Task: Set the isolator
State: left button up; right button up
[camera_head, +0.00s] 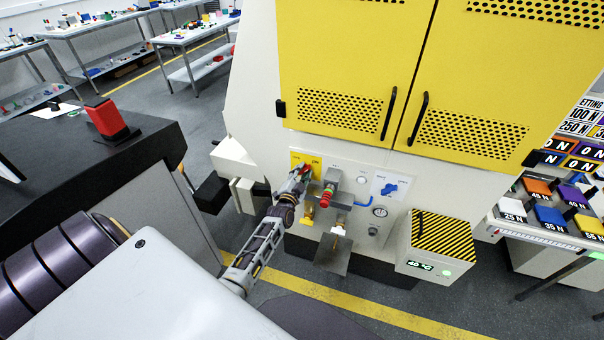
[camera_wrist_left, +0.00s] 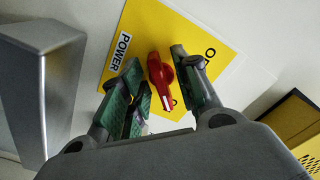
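The isolator is a red rotary handle (camera_wrist_left: 160,76) on a yellow plate (camera_wrist_left: 190,35) marked POWER, on the front of a machine. In the head view the red handle (camera_head: 307,168) is partly hidden by my left gripper (camera_head: 300,177), which is at the plate. In the left wrist view the two fingers of my left gripper (camera_wrist_left: 157,62) stand apart, one on each side of the red handle. Narrow gaps seem to show beside the handle; I cannot tell whether either finger touches it. My right gripper is not in view.
Right of the plate are a red-and-green knob (camera_head: 328,194), a blue handle (camera_head: 389,188) and a gauge (camera_head: 380,211). A striped box (camera_head: 438,245) juts out at lower right. Yellow cabinet doors (camera_head: 340,60) are above. A red block (camera_head: 108,117) stands on the dark counter at left.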

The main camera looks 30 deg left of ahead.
pick_arm(q)
jog(key=shift+c, duration=0.5)
grip_shut()
jog(key=shift+n, duration=0.4)
jog(key=n+p, duration=0.1)
jog(key=n, duration=0.2)
jog(key=shift+d+n, duration=0.1)
jog(key=shift+n, duration=0.3)
jog(key=n, duration=0.4)
jog(key=shift+d+f+n, duration=0.1)
jog(key=shift+n, duration=0.3)
jog(key=n, duration=0.4)
jog(key=shift+w+d, duration=0.1)
jog(key=n, duration=0.4)
jog(key=shift+d+n, duration=0.1)
jog(key=shift+n, duration=0.2)
